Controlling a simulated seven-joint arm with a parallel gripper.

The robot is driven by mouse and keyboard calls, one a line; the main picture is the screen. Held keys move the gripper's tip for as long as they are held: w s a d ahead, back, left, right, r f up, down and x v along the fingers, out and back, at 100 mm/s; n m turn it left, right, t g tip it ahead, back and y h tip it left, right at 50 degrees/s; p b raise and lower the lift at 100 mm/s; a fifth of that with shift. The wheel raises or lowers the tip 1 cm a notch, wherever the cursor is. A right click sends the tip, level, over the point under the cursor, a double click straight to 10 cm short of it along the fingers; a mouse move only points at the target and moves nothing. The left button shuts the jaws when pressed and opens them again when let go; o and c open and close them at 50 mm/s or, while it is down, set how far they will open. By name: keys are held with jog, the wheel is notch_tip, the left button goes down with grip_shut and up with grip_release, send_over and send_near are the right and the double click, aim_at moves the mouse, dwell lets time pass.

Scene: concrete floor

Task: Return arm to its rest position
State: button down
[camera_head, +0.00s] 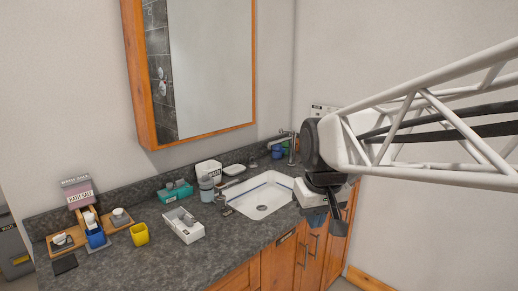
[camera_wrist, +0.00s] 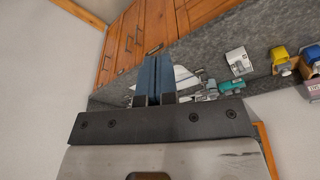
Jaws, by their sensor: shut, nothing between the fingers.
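My arm reaches in from the right in the head view. My gripper (camera_head: 328,220) hangs at its end, fingers down, in front of the right end of the counter and the wooden cabinet. In the wrist view my gripper (camera_wrist: 158,55) shows its two blue-grey fingers side by side, shut, with nothing held between them. The white sink (camera_head: 264,195) lies to the left of the gripper in the head view. In the wrist view the sink (camera_wrist: 187,77) is partly hidden behind the fingers.
The dark stone counter (camera_head: 150,262) carries a white box (camera_head: 183,226), a yellow cup (camera_head: 140,234), a teal tissue box (camera_head: 176,192), a grey jar (camera_head: 206,189) and wooden trays (camera_head: 118,222). A wood-framed mirror (camera_head: 210,65) hangs above. The wooden cabinet (camera_head: 285,262) stands below. The front counter is clear.

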jog(key=s+d+f+m, duration=0.1)
jog(key=s+d+f, duration=0.2)
jog(key=s, duration=0.5)
jog(key=s+d+f+m, duration=0.2)
jog(key=s+d+f, duration=0.2)
jog(key=s, duration=0.3)
jog(key=shift+s+f+h, duration=0.15)
jog(key=shift+s+h, duration=0.15)
jog(key=shift+s, duration=0.05)
jog(key=shift+w+a, duration=0.1)
dwell(1.2)
